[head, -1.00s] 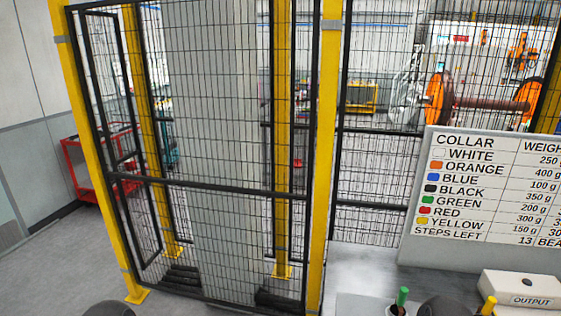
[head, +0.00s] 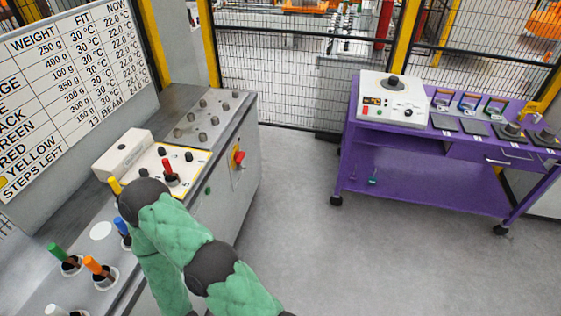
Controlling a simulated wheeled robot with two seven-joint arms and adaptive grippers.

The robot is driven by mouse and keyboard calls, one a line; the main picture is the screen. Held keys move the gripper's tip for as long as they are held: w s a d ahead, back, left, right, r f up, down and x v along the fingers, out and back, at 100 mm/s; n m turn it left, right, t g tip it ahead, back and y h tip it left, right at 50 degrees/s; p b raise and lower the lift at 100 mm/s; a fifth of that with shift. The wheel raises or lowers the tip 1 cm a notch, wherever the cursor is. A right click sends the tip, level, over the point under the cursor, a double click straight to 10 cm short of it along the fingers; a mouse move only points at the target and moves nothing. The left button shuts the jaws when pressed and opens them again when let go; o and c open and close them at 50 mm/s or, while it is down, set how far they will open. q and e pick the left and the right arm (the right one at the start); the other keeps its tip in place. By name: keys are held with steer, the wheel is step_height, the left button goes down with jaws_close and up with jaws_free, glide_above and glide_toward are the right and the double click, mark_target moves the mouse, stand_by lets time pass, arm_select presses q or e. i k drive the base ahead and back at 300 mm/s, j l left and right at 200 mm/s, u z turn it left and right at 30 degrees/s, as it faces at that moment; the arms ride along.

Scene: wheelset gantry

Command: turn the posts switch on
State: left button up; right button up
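No label reading "posts" is legible, so I cannot tell which control is the posts switch. One of my arms, in green padding with black joints, crosses the lower left over the console front. Neither gripper shows in the head view.
The purple cart (head: 420,180) stands right, with small fixtures on top. Grey floor (head: 310,230) between them is clear. Mesh fencing (head: 300,75) stands behind.

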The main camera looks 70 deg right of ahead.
mark_target(240, 157)
steer(key=z, duration=2)
steer(key=i+l+u, duration=0.1)
steer(key=u, duration=0.25)
steer(key=i+l+u, duration=0.15)
steer(key=u, duration=0.2)
steer(key=i+l+u, duration=0.2)
steer(key=u, duration=0.15)
steer(key=i+l, duration=0.15)
steer(key=l, duration=0.15)
steer(key=i+l+u, duration=0.15)
steer(key=l, duration=0.15)
steer(key=i+l, duration=0.15)
steer(key=l, duration=0.2)
steer(key=i+l+u, duration=0.1)
steer(key=l, duration=0.25)
steer(key=i+l, duration=0.2)
steer(key=l+u, duration=0.05)
steer(key=l, duration=0.05)
